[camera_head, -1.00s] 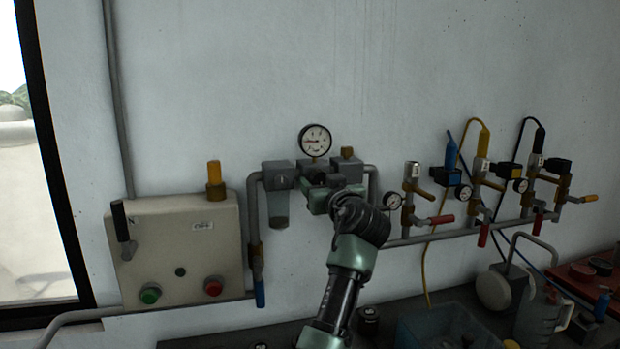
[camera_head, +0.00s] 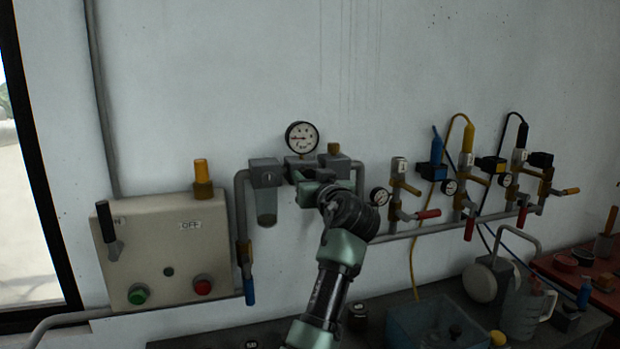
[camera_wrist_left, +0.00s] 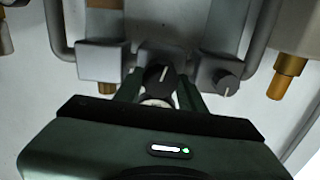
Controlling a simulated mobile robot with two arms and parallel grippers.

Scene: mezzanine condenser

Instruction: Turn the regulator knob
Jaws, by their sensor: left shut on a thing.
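The regulator unit (camera_head: 299,162) sits on the wall pipe under a round white gauge (camera_head: 301,137). My left gripper (camera_head: 313,180) is at the front of the unit and hides its knob in the head view. In the left wrist view the black regulator knob (camera_wrist_left: 158,76) with a white mark is between the two fingers of my left gripper (camera_wrist_left: 160,88), which is shut on it. The gauge needle points to the left. My right gripper is not in view.
A grey block with a bowl (camera_head: 265,190) is left of the regulator. A beige control box (camera_head: 165,250) is further left. Valves with coloured handles (camera_head: 428,214) line the pipe at right. A bench with a blue bin (camera_head: 437,325) is below.

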